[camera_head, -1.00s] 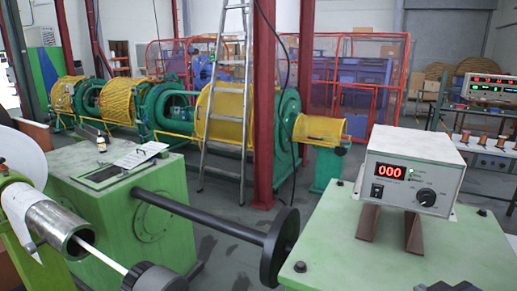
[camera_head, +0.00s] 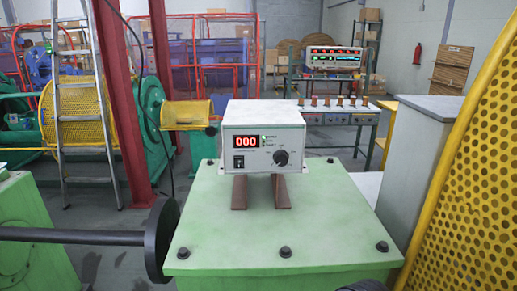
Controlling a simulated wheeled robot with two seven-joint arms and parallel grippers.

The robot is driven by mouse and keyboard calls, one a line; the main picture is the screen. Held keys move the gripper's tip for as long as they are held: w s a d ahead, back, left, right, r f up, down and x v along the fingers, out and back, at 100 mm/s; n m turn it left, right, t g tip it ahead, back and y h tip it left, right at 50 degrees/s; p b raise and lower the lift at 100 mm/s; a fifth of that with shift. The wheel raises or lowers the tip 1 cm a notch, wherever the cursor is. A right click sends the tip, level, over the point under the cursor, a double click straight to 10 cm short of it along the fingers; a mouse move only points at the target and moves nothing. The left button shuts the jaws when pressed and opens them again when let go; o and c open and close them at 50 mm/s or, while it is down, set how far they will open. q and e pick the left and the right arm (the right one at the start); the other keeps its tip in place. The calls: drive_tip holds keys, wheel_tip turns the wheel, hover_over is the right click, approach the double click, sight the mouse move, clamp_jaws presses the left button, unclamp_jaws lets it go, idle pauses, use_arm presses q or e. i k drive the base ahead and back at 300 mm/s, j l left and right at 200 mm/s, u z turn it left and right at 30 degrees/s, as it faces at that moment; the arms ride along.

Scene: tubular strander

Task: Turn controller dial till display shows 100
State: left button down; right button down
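The controller (camera_head: 262,119) is a white box on two brown feet on top of a green cabinet (camera_head: 225,235), near the middle of the head view. Its red display (camera_head: 246,143) reads 000. The black dial (camera_head: 281,157) is on the right of its front face, with a small switch (camera_head: 239,162) at the lower left. Neither of my grippers is in view. A small dark shape at the bottom edge is too cut off to identify.
A black shaft with a disc (camera_head: 161,240) stands left of the cabinet. A yellow perforated guard (camera_head: 470,190) and a grey box (camera_head: 420,150) close off the right. A ladder (camera_head: 78,110) and red post (camera_head: 120,100) stand at the left. The cabinet top before the controller is clear.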

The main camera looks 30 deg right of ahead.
sight(280, 157)
drive_tip(key=z, duration=1.35)
